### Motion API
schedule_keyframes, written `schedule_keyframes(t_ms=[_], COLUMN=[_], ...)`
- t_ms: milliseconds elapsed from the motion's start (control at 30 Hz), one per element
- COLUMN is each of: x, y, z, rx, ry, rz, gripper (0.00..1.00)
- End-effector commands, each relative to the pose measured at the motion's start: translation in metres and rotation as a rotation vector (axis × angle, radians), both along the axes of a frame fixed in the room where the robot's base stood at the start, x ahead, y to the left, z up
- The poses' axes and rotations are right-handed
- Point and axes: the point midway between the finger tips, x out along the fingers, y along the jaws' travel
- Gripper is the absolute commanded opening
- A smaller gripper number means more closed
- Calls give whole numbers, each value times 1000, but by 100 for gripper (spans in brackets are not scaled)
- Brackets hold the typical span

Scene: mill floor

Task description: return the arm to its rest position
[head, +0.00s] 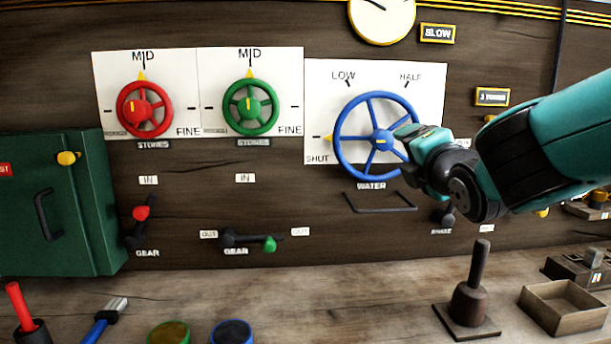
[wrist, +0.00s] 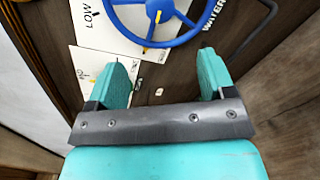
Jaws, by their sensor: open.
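My arm reaches in from the right in the head view, with my gripper (head: 418,136) in front of the right rim of the blue WATER wheel (head: 372,97). In the wrist view my gripper (wrist: 165,75) is open, its two teal fingers wide apart with nothing between them. The blue wheel also shows in the wrist view (wrist: 187,33), beyond the fingertips. I cannot tell from the head view how far the gripper is from the wheel. The wheel's yellow pointer is at the left, by SHUT. My wrist hides part of the board right of the wheel.
A red wheel (head: 145,108) and a green wheel (head: 249,107) point to MID. Below are a red-knobbed lever (head: 138,220) and a green-knobbed lever (head: 250,240). A green cabinet (head: 85,200) stands left. A wooden post (head: 470,290) and open box (head: 562,308) occupy the bench's right.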

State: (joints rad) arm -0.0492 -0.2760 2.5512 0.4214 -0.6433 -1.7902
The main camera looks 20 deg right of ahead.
Motion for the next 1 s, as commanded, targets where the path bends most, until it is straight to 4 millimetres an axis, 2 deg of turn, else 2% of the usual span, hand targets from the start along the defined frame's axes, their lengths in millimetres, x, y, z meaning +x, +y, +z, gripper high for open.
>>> schedule_keyframes(t_ms=[167,267,367,467,500,633,700,800,900,1000], x=[1,1,-8,-34,-49,-108,-137,-171,-189,-197], y=[7,28,68,118,136,185,200,211,215,217], z=[-6,-24,-52,-80,-88,-103,-105,-105,-104,-104], rx=[82,315,677,1046,1171,1445,1509,1537,1536,1533], ry=[25,109,276,510,613,930,1060,1186,1245,1265], rz=[16,50,65,7,-41,-271,-411,-581,-687,-728], gripper=[76,76,76,76,76,76,76,76,76,76])
